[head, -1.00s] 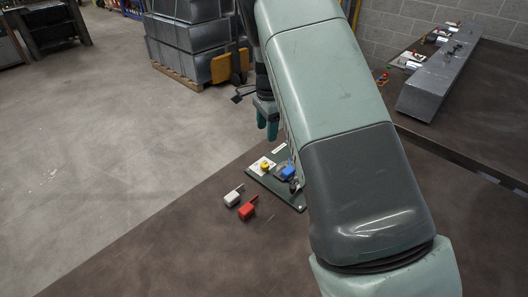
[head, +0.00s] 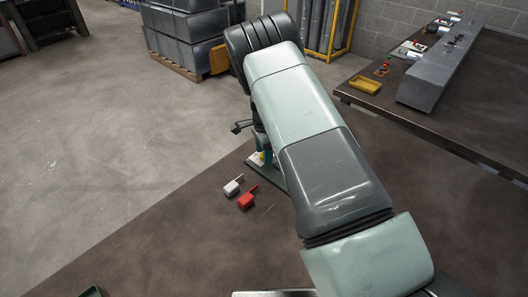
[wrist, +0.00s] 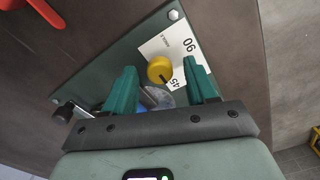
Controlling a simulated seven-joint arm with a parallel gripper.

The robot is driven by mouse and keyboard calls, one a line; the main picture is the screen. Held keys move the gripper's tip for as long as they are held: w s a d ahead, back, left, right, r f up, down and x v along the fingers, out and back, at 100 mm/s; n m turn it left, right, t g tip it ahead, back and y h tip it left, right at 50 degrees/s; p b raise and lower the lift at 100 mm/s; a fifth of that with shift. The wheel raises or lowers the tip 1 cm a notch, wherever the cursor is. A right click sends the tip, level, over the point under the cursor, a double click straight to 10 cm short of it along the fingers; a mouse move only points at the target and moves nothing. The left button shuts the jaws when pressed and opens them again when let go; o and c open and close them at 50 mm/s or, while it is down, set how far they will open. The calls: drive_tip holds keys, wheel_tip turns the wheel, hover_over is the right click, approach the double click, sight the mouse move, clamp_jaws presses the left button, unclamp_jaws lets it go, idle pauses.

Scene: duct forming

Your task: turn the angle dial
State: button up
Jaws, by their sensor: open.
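The angle dial is a round yellow knob (wrist: 160,69) on a white card marked ANGLE, 45 and 90. A dark mark at its lower right edge points toward the 45. The card sits on a dark green panel (wrist: 108,69), whose edge also shows in the head view (head: 276,174). My gripper (wrist: 160,66) is open in the wrist view, one teal finger on each side of the dial, with gaps between fingers and knob. Whether the fingertips are level with the knob is unclear. In the head view my arm hides most of the panel and gripper.
A blue part (wrist: 142,108) and a black knob (wrist: 63,112) are on the panel near my fingers. A white-handled piece (head: 232,187) and a red one (head: 247,201) lie left of the panel. A yellow tray (head: 365,84) and a steel block (head: 438,78) sit at right.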

drive_tip(key=shift+f, duration=0.15)
drive_tip(key=c, duration=1.1)
drive_tip(key=shift+o, duration=0.2)
drive_tip(key=shift+n, duration=0.4)
drive_tip(key=n, duration=1.2)
drive_tip(key=shift+n, duration=2.6)
